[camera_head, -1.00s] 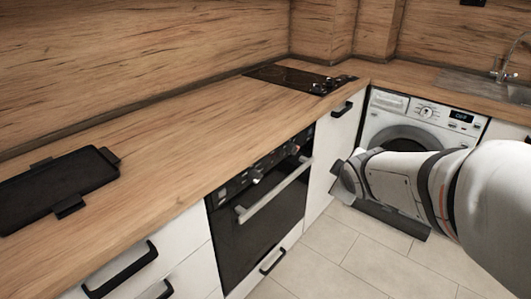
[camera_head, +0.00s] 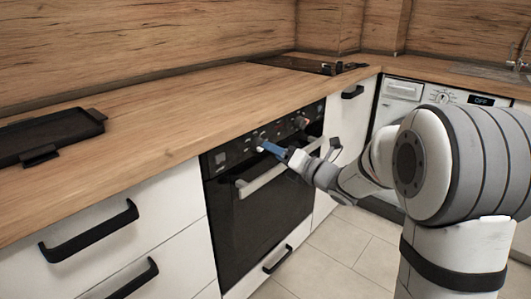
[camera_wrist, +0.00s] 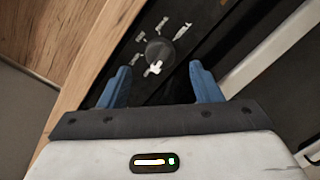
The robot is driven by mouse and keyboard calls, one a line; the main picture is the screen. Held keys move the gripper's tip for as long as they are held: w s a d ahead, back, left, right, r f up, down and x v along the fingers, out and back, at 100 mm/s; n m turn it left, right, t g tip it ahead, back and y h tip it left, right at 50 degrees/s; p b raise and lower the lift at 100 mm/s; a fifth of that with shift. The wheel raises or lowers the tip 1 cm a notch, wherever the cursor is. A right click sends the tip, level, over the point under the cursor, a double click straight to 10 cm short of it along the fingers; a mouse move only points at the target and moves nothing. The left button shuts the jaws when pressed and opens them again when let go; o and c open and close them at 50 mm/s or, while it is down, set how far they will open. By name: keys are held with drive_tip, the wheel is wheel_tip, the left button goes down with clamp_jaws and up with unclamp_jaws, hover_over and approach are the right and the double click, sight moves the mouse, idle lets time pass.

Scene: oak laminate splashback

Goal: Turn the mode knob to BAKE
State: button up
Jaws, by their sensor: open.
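The built-in oven (camera_head: 250,225) has a dark control panel along its top. In the wrist view a dark round knob (camera_wrist: 159,50) sits on the panel, with several pale symbols around it and a white mark at its lower edge. The symbols are too small to read. My gripper (camera_head: 267,148) has its blue fingers at the oven panel. In the wrist view my gripper (camera_wrist: 158,72) is open, with the fingers apart on either side of the knob's line. I cannot tell whether they touch it. Another knob (camera_head: 301,122) shows farther right.
The oven handle (camera_head: 252,185) runs just below the panel, close to my gripper. The wooden countertop (camera_head: 150,120) overhangs above. A black tray (camera_head: 60,133) lies on it at left, and a hob (camera_head: 305,64) at back. A washing machine (camera_head: 402,90) stands at right.

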sight(260, 145)
drive_tip(key=x, duration=0.5)
drive_tip(key=shift+b, duration=0.3)
drive_tip(key=shift+d, duration=0.1)
drive_tip(key=c, duration=1)
